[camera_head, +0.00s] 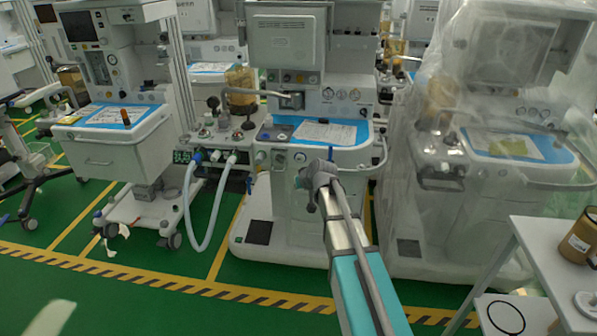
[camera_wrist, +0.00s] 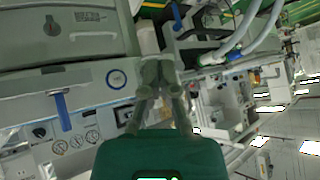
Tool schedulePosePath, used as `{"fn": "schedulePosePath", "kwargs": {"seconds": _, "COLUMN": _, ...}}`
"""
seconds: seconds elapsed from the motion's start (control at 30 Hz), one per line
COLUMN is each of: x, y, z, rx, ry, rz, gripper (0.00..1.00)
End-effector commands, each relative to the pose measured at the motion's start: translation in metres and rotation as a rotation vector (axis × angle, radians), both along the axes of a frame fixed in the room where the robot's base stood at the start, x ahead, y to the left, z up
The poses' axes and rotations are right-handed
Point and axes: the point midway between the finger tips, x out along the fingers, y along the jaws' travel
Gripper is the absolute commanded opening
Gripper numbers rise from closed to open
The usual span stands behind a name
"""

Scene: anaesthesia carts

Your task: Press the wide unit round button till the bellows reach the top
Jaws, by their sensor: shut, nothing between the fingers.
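The wide unit appears to be the white middle anaesthesia cart (camera_head: 300,40), with a blue-topped work surface and a side shelf of knobs at its left. An amber bellows canister (camera_head: 240,88) stands above that shelf; the height of the bellows inside is not clear. My gripper (camera_head: 303,180) is in front of the cart, below the work surface. In the wrist view my gripper (camera_wrist: 160,68) shows its fingers together and empty, in front of the cart's panel. I cannot tell which part is the round button or whether the fingers touch anything.
A round gauge (camera_wrist: 116,79) sits on the cart front beside the fingers. Pale hoses (camera_head: 198,205) loop down at the left. A plastic-covered cart (camera_head: 500,110) stands close at the right, a white table (camera_head: 550,262) nearer. Green floor is free in front.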

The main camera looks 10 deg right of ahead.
Motion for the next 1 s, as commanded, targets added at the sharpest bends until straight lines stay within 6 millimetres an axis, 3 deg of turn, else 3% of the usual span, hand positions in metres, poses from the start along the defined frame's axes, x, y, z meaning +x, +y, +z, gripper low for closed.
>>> {"fn": "schedulePosePath", "kwargs": {"seconds": 0.03, "x": 0.018, "y": -0.001, "z": -0.016, "rx": 0.009, "ry": -0.033, "rz": -0.004, "gripper": 0.00}}
{"fn": "schedulePosePath", "kwargs": {"seconds": 0.2, "x": 0.061, "y": -0.005, "z": -0.031, "rx": 0.037, "ry": -0.149, "rz": -0.023, "gripper": 0.00}}
{"fn": "schedulePosePath", "kwargs": {"seconds": 0.4, "x": 0.097, "y": -0.012, "z": -0.041, "rx": 0.058, "ry": -0.255, "rz": -0.050, "gripper": 0.00}}
{"fn": "schedulePosePath", "kwargs": {"seconds": 0.6, "x": 0.114, "y": -0.016, "z": -0.043, "rx": 0.067, "ry": -0.307, "rz": -0.067, "gripper": 0.00}}
{"fn": "schedulePosePath", "kwargs": {"seconds": 1.0, "x": 0.115, "y": -0.016, "z": -0.041, "rx": 0.068, "ry": -0.314, "rz": -0.070, "gripper": 0.00}}
